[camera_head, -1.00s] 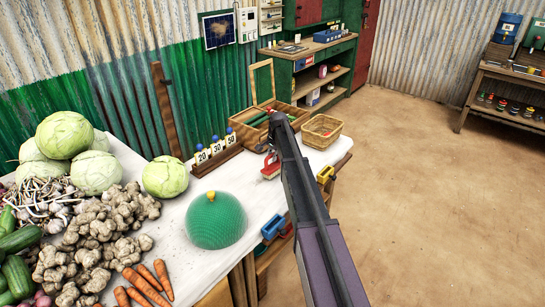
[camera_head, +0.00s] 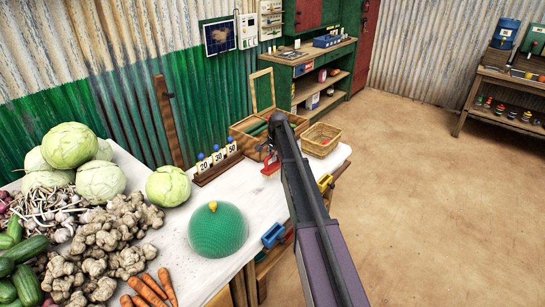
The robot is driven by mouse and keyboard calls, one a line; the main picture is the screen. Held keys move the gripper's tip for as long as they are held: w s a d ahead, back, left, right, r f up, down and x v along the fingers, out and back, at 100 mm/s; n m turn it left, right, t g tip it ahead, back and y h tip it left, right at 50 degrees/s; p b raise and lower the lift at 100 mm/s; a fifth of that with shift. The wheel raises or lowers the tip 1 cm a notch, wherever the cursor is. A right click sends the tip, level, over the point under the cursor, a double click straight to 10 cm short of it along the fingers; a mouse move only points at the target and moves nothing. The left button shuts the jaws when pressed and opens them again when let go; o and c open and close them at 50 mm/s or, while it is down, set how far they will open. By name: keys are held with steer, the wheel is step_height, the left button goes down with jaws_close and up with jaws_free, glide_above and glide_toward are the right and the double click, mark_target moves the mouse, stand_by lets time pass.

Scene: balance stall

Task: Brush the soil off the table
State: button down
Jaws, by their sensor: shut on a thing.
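My gripper (camera_head: 269,153) shows small at the far end of the table, mostly hidden behind my dark arm. It is shut on a red brush (camera_head: 271,168). The brush is at the far right part of the white table (camera_head: 248,190), in front of the wooden box. I cannot tell whether its bristles touch the table top. No soil can be made out on the visible part of the table; my arm hides some of the right edge.
A green mesh dome (camera_head: 217,232) stands mid-table. Cabbages (camera_head: 168,186), ginger (camera_head: 125,225) and carrots (camera_head: 150,290) crowd the left. Number cards (camera_head: 218,158), an open wooden box (camera_head: 250,135) and a wicker basket (camera_head: 321,140) line the far end. Floor at right is clear.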

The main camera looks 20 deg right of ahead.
steer(key=shift+r+p, duration=1.55)
